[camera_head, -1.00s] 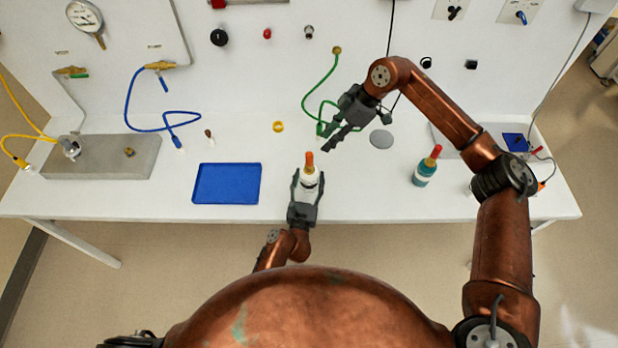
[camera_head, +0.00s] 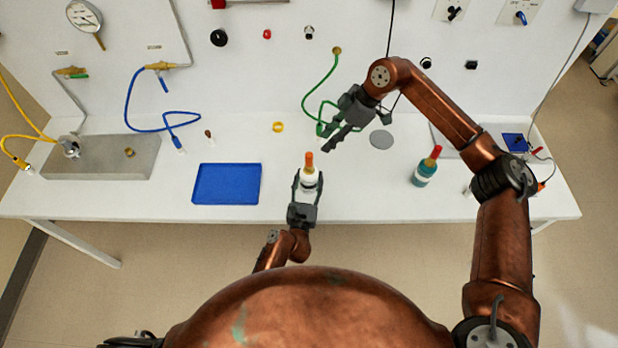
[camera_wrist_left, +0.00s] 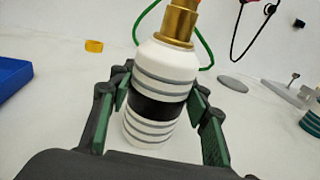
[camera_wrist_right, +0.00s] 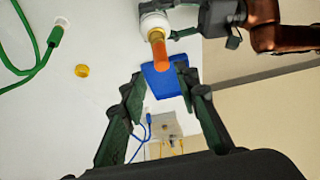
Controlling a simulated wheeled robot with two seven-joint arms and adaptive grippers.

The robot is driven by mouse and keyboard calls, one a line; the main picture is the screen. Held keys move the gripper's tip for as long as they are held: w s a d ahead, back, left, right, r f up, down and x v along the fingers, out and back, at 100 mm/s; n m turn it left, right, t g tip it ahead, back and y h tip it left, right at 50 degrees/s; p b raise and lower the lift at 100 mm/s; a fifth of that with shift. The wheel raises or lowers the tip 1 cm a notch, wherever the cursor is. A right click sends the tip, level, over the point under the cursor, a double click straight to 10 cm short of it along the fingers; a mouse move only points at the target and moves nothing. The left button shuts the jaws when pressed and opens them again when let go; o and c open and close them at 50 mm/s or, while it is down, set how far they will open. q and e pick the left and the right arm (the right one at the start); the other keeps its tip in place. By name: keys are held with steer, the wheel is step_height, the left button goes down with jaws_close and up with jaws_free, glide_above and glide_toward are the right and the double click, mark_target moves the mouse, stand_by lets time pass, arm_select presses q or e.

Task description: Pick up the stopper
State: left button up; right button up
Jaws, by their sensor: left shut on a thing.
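An orange stopper (camera_head: 309,157) tops the brass neck of a white bottle (camera_head: 308,179) near the table's front edge. The bottle stands upright in the head view. My left gripper (camera_head: 308,180) is shut on the bottle's body, with a finger on each side of its dark band; the left wrist view shows the white bottle (camera_wrist_left: 160,92) and brass neck, with the stopper mostly cut off at the top. My right gripper (camera_head: 326,140) is open and empty, behind and above the bottle. In the right wrist view the stopper (camera_wrist_right: 160,55) lies beyond its spread fingers (camera_wrist_right: 158,82).
A blue tray (camera_head: 227,184) lies left of the bottle. A teal bottle with a red top (camera_head: 425,168) stands to the right. A yellow ring (camera_head: 278,127) and a grey disc (camera_head: 381,139) lie behind. A green hose (camera_head: 307,100) hangs near my right gripper.

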steer(key=shift+o, duration=0.7)
steer(key=shift+o, duration=0.7)
steer(key=n+t+h, duration=0.1)
steer(key=n+t, duration=0.4)
steer(key=n, duration=2.2)
glide_toward(312, 156)
steer(key=x, duration=1.2)
steer(key=shift+s+f, duration=0.1)
steer(key=shift+f, duration=0.05)
steer(key=shift+c, duration=0.2)
jaws_close()
